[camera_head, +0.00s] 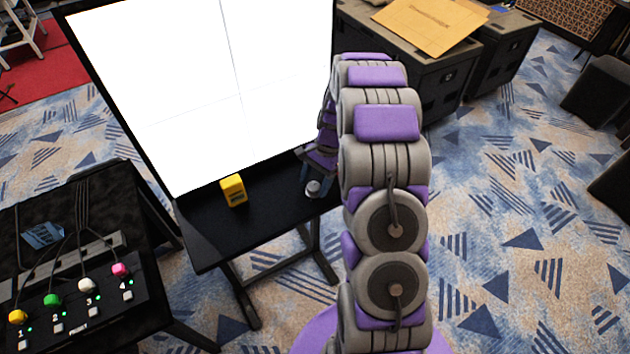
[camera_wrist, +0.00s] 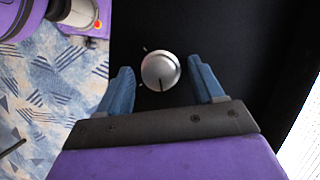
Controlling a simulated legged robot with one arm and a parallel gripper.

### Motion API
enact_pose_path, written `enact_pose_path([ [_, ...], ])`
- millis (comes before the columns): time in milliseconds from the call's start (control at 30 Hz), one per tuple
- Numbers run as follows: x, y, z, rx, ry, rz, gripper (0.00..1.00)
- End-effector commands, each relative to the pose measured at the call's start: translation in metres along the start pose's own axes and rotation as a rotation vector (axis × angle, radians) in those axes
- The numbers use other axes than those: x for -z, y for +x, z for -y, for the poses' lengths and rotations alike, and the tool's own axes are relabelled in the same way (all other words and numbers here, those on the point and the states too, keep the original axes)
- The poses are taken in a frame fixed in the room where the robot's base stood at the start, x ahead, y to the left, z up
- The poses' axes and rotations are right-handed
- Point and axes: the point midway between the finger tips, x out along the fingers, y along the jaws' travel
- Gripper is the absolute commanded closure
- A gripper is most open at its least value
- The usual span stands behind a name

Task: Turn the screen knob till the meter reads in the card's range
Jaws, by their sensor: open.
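The screen knob (camera_head: 313,188) is a small silver knob at the right end of the black table in front of the screen. In the wrist view the knob (camera_wrist: 160,72) is round with a dark pointer line toward the bottom of the picture and small marks beside it. My gripper (camera_wrist: 163,80) is open, its blue fingers on either side of the knob, with gaps showing; I cannot tell how high it is above the table. The yellow meter (camera_head: 233,191) stands on the table left of the knob; its reading is too small to make out. I cannot identify the card.
A large white screen (camera_head: 200,85) rises behind the black table (camera_head: 256,222). Black cases (camera_head: 440,75) with a brown envelope (camera_head: 432,24) stand at back right. Patterned carpet is clear at right.

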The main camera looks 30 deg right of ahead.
Motion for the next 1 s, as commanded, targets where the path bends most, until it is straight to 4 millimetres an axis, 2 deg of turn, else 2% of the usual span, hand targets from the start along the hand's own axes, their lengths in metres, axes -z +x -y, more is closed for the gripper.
enact_pose_path([
  [200, 0.000, -0.002, 0.000, 0.001, 0.000, 0.000, 0.33],
  [367, 0.001, -0.020, 0.001, 0.005, -0.001, -0.005, 0.33],
  [800, 0.002, -0.116, 0.001, 0.004, 0.000, -0.004, 0.33],
  [1000, 0.002, -0.152, 0.001, 0.003, 0.000, -0.003, 0.33],
])
